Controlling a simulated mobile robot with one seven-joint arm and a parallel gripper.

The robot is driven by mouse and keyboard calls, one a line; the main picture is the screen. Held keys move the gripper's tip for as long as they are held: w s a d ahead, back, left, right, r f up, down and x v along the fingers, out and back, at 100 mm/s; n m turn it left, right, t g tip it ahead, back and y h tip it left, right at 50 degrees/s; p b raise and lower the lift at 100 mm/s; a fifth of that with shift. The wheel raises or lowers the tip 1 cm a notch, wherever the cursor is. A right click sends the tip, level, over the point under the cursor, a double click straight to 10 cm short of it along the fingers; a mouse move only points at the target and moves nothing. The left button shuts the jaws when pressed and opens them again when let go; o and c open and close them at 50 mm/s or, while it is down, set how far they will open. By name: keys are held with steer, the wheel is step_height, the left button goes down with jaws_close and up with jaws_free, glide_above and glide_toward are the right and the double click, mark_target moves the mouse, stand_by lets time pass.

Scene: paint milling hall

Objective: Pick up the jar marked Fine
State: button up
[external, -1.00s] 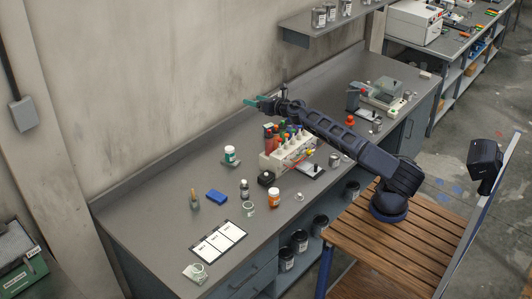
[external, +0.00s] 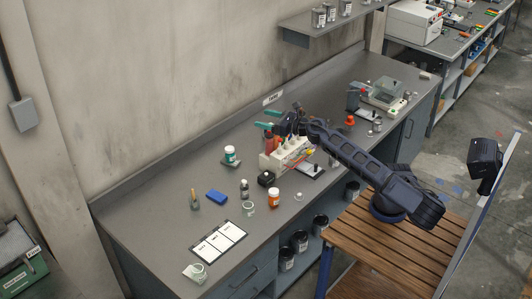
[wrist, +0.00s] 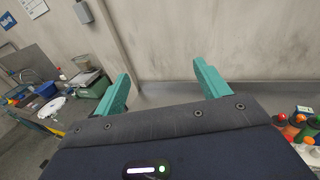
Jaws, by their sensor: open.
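Small containers stand on the grey bench: a white jar with a teal band (external: 230,154) on a small pad, an orange jar with a white lid (external: 274,199), and a dark bottle (external: 244,188). Grey-lidded jars stand on the wall shelf (external: 319,18) and dark jars on the under-bench shelf (external: 287,259); their labels are too small to read. My gripper (external: 269,119) is open and empty above the bench's back, near the bottle rack. In the wrist view its teal fingers (wrist: 161,78) are apart, facing the wall.
A rack of coloured-cap bottles (external: 284,155) stands mid-bench, close to my arm; it shows in the wrist view (wrist: 299,130). A white three-panel card (external: 218,241), a blue block (external: 217,196) and a tape roll (external: 248,209) lie at the left. A balance (external: 383,95) stands farther right.

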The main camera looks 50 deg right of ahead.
glide_toward(248, 209)
steer(key=w+d, duration=0.1)
steer(key=w+d+f, duration=0.1)
steer(key=shift+w+d+f, duration=0.1)
steer(key=shift+w+f, duration=0.1)
steer(key=shift+w, duration=0.1)
steer(key=shift+f, duration=0.2)
steer(key=shift+w, duration=0.3)
steer(key=shift+a+x, duration=0.15)
steer(key=shift+x, duration=2.4)
steer(key=shift+a+x, duration=0.1)
steer(key=shift+x, duration=2.5)
steer(key=shift+s+r, duration=0.1)
steer(key=shift+c, duration=0.2)
steer(key=c, duration=1)
